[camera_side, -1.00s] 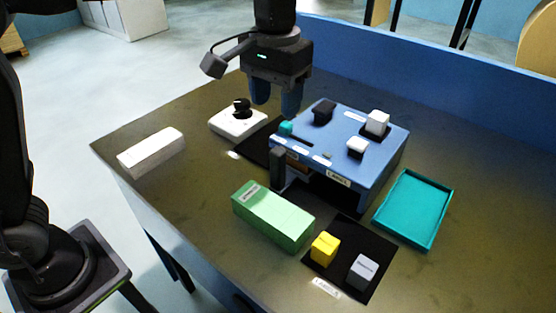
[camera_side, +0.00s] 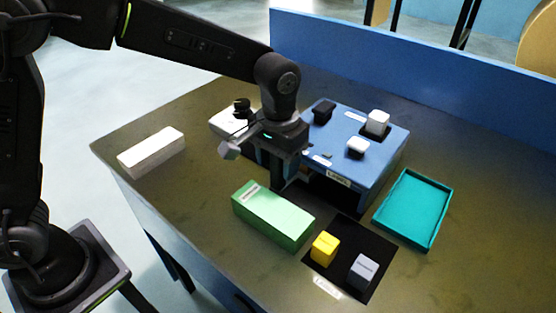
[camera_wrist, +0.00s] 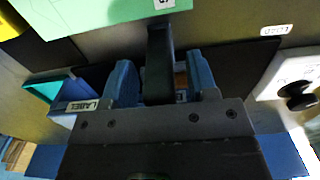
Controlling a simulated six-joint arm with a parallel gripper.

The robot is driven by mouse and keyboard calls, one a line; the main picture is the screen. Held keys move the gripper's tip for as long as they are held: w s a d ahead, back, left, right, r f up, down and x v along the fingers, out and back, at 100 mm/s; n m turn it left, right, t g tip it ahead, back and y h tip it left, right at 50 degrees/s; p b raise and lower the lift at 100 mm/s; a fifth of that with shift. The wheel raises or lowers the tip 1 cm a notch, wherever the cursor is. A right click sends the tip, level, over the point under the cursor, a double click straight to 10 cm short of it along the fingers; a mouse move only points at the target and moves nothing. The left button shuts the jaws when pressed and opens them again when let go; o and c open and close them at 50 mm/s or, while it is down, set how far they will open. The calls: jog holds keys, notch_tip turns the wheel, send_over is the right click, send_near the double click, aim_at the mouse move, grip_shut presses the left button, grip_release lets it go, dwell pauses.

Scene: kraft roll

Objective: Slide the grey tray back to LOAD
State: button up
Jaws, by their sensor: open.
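My gripper (camera_wrist: 160,60) is open, and its blue fingers stand on either side of a dark grey upright post (camera_wrist: 158,74) in the wrist view. Whether either finger touches the post I cannot tell. In the side view my gripper (camera_side: 275,168) is low at the left front of the blue machine (camera_side: 372,170), and its fingers are mostly hidden. The post seems to belong to the grey tray, whose body I cannot make out in the dark under the machine. A small upside-down label, seemingly LOAD (camera_wrist: 276,30), lies beside a black strip (camera_wrist: 235,62) in the wrist view.
A green box (camera_side: 272,215) stands close in front of my gripper. A white unit with a black knob (camera_side: 228,121) is behind left. A yellow block (camera_side: 324,248) and a grey block (camera_side: 362,271) stand on a black mat. A teal tray (camera_side: 412,210) is right, a white box (camera_side: 151,152) left.

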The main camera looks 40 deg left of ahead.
jog(key=shift+f, duration=0.1)
jog(key=shift+c, duration=0.4)
grip_shut()
jog(key=shift+a, duration=0.1)
